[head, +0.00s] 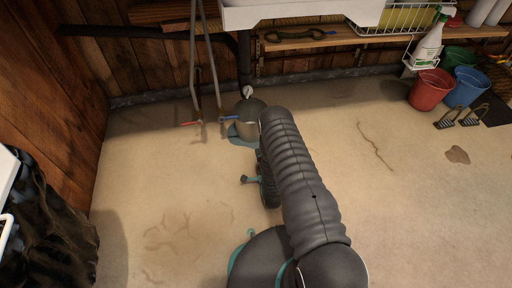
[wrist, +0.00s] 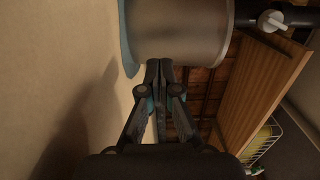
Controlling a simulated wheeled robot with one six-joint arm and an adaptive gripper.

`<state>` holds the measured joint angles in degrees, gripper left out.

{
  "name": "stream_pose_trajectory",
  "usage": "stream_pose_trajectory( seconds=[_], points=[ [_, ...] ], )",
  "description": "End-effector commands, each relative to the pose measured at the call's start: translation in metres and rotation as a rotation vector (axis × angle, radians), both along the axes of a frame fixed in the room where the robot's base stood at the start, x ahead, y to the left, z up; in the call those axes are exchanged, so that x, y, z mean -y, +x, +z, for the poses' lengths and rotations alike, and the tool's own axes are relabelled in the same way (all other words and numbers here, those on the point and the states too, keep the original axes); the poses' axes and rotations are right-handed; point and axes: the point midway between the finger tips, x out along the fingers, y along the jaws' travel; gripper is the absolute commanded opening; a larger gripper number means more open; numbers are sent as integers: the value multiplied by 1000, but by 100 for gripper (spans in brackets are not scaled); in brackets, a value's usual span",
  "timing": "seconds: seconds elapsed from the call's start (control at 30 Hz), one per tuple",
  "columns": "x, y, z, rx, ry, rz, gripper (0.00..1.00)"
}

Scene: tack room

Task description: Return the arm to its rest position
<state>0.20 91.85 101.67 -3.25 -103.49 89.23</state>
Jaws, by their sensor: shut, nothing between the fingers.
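In the wrist view, my gripper (wrist: 158,68) has its two dark fingers closed together with nothing between them. Just past the fingertips is a grey metal pot or bucket (wrist: 180,30); I cannot tell whether the tips touch it. In the head view my arm reaches out from the bottom toward the back wall, and the gripper itself is hidden behind the arm. The metal pot (head: 249,115) stands there beyond the arm, under a pipe with a tap, with a teal patch (head: 240,135) at its base.
A wooden shelf (head: 310,38) runs along the back wall beneath a white basin (head: 280,14). Red (head: 430,90), blue (head: 466,86) and green buckets stand at the back right. Dark bulky material (head: 50,235) is at the left edge. The floor (head: 410,215) to the right is open.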

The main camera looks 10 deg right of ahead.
Motion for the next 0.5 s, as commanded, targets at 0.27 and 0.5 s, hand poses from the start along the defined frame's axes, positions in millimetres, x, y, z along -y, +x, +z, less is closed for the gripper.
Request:
stream_pose_trajectory(
  seconds=[0.27, 0.5],
  points=[
    [0, -48, 0, -2, 1, 4, 0],
    [1, -62, 0, 0, 0, 3, 0]
  ],
)
